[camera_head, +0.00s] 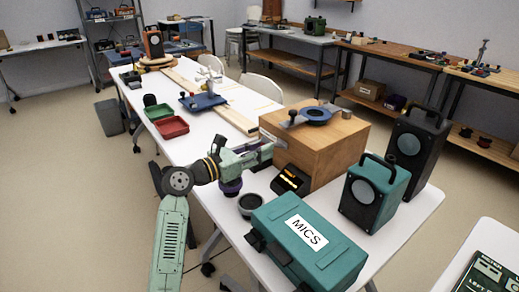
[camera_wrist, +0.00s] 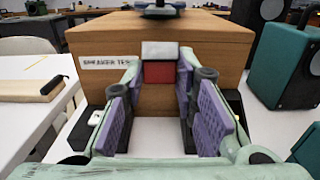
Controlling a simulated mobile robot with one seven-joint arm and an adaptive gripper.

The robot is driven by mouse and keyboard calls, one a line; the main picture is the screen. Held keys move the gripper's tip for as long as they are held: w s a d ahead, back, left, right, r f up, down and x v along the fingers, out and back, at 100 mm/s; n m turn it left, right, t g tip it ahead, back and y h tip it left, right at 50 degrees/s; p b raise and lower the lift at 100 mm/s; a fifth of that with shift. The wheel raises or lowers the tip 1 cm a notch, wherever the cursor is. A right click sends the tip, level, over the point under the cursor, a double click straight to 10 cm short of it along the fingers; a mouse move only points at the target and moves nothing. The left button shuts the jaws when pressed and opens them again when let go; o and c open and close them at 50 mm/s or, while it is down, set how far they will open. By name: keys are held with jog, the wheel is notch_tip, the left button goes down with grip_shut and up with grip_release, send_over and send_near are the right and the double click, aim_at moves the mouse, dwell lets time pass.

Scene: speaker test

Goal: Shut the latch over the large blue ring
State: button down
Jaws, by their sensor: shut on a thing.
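A wooden box (camera_head: 325,150) stands on the white table, and its labelled front face (camera_wrist: 220,60) fills the wrist view. The large blue ring (camera_head: 316,115) lies on the box top. A grey metal latch arm (camera_head: 294,119) shows at the ring's left; whether it overlaps the ring is unclear. My gripper (camera_head: 266,151) is at the box's left face, below the top. In the wrist view my gripper (camera_wrist: 160,70) has its purple-padded fingers closed about a small red-and-grey block (camera_wrist: 159,72). I cannot tell whether this block is attached to the box.
A teal MICS case (camera_head: 308,245), a teal speaker (camera_head: 374,194) and a black speaker (camera_head: 416,148) stand to the right. A dark round cup (camera_head: 251,205) is below my gripper. Red tray (camera_head: 171,127) and green tray (camera_head: 158,112) lie left.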

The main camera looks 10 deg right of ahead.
jog(key=shift+r, duration=0.15)
dwell(0.3)
jog(key=shift+w+d+r+g+y+p, duration=0.1)
jog(key=shift+r+g+y+p, duration=0.2)
jog(key=shift+r+y+p, duration=0.45)
jog(key=shift+w+d+r+g+y+p, duration=0.1)
jog(key=shift+d+r+g+y+p, duration=0.25)
jog(key=shift+r+y+p, duration=0.45)
jog(key=y+p, duration=0.1)
jog(key=d+r+g+y, duration=0.1)
jog(key=y, duration=0.1)
jog(key=shift+w+r+p, duration=0.2)
jog(key=shift+w+p, duration=0.1)
jog(key=shift+p, duration=0.1)
jog(key=shift+w+d+r+g+y+p, duration=0.1)
jog(key=shift+d+r+g+y+p, duration=0.15)
jog(key=shift+y, duration=0.35)
jog(key=shift+w+d+r+g+y+p, duration=0.1)
jog(key=shift+d+g+y+p, duration=0.1)
jog(key=shift+d+y+p, duration=0.25)
jog(key=shift+a, duration=0.1)
jog(key=c, duration=1.3)
grip_release()
